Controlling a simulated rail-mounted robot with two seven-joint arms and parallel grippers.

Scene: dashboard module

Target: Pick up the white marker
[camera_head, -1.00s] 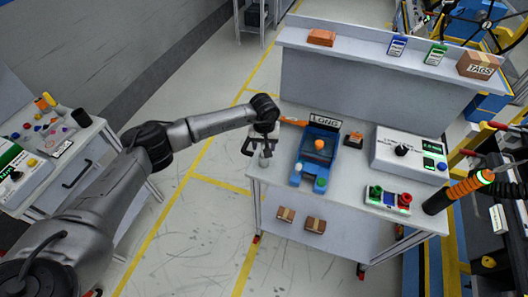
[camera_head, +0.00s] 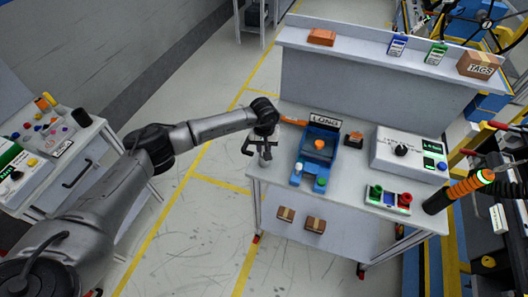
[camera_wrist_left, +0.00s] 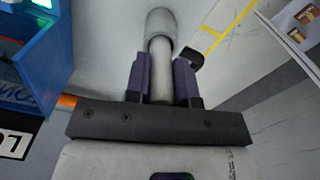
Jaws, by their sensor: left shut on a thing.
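The white marker (camera_wrist_left: 159,35) stands out from between the two fingers in the left wrist view, with a thicker pale end and a thinner shaft. My left gripper (camera_wrist_left: 160,80) is shut on its shaft, one dark finger on each side. In the head view my left gripper (camera_head: 262,149) is at the left edge of the workbench, pointing down. The white marker (camera_head: 265,158) shows small and partly hidden beneath it there. I cannot tell whether its end touches the bench. My right gripper is not in view.
A blue device (camera_head: 318,158) with an orange knob stands close right of the left gripper on the workbench (camera_head: 338,195). A button box (camera_head: 388,199) and a grey control box (camera_head: 410,150) sit farther right. A raised shelf runs behind. Floor lies left of the bench.

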